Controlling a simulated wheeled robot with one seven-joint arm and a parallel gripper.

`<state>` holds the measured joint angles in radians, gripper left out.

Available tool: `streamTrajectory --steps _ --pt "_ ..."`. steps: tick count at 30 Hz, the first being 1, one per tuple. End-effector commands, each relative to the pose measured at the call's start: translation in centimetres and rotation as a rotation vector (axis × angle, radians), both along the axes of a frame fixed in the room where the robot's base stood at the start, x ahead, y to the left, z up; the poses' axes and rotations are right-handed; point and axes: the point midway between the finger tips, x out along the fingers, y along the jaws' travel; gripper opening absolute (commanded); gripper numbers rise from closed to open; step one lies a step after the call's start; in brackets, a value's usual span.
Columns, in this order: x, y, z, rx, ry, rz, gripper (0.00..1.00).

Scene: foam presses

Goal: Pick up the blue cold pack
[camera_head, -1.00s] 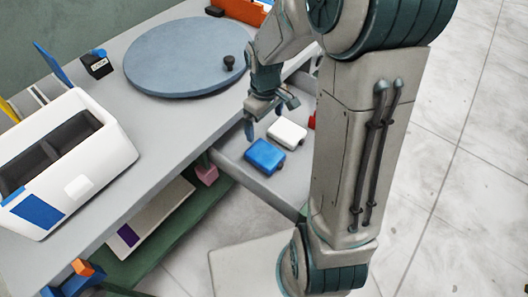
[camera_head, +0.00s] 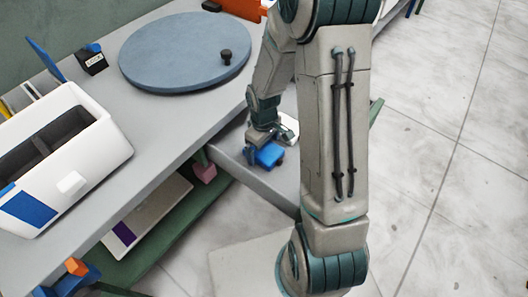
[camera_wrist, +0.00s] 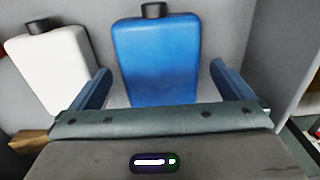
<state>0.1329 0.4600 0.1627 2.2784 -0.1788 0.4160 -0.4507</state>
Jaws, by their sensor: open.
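The blue cold pack (camera_wrist: 158,62) lies flat in a grey drawer, its dark cap pointing away in the wrist view. It also shows in the head view (camera_head: 269,154), partly covered by my gripper. My gripper (camera_wrist: 158,85) is open, with one blue finger on each side of the pack's near part. I cannot tell whether the fingers touch it. In the head view my gripper (camera_head: 262,150) is low over the drawer at the pack.
A white pack (camera_wrist: 50,65) with a dark cap lies left of the blue one, close to the left finger. The drawer (camera_head: 235,168) sticks out from under the grey table (camera_head: 165,130). A round blue-grey disc (camera_head: 170,55) and a white bin (camera_head: 105,130) stand on the table.

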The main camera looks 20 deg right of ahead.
Motion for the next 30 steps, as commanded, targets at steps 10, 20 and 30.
streamTrajectory --steps 10,20,30 --pt "0.11 0.05 -1.80 0.000 -0.002 0.001 1.00" --pt "0.14 0.04 -1.74 0.000 -0.003 0.001 0.45" --pt "0.18 0.02 -1.14 0.000 -0.004 0.000 0.45"
